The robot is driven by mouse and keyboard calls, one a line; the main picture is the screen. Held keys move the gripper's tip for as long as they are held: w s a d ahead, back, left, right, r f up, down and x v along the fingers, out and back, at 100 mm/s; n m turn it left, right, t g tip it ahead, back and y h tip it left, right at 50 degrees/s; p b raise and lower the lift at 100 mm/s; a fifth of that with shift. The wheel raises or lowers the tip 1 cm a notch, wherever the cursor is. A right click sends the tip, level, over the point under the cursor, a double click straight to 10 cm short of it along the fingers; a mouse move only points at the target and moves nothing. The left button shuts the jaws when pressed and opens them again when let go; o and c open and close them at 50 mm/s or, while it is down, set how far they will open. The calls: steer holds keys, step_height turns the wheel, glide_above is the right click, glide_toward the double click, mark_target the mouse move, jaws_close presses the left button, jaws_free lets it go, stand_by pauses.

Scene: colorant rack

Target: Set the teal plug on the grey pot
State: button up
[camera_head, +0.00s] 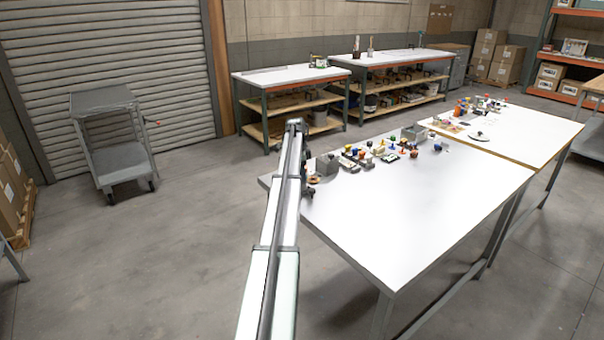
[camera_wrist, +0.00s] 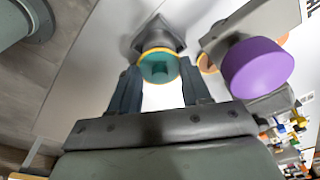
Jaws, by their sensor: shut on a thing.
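The teal plug (camera_wrist: 158,67), a round teal cap with a small knob and an orange-yellow rim, is between the fingertips of my gripper (camera_wrist: 159,80) in the wrist view. My gripper is shut on it. The dark grey pot (camera_wrist: 157,34) shows directly beyond the plug, lined up with it. I cannot tell whether plug and pot touch, as the plug hides the pot's near end. In the head view my arm reaches the table's left edge; the gripper and plug are too small and covered there to make out.
A purple round knob (camera_wrist: 257,67) stands close to the right of my gripper in the wrist view, beside a grey slab (camera_wrist: 240,28). Several small coloured items crowd the table's far edge in the head view. The near white tabletop (camera_head: 415,215) is clear.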

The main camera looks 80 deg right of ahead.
steer(key=shift+f, duration=0.45)
stand_by(1.0)
steer(key=o, duration=1.4)
steer(key=shift+d+r, duration=0.15)
steer(key=shift+r, duration=0.05)
steer(key=shift+c, duration=0.4)
steer(key=shift+o, duration=0.9)
steer(key=shift+r, duration=0.35)
steer(key=shift+a+r, duration=0.2)
steer(key=shift+r, duration=1.8)
steer(key=shift+d, duration=0.1)
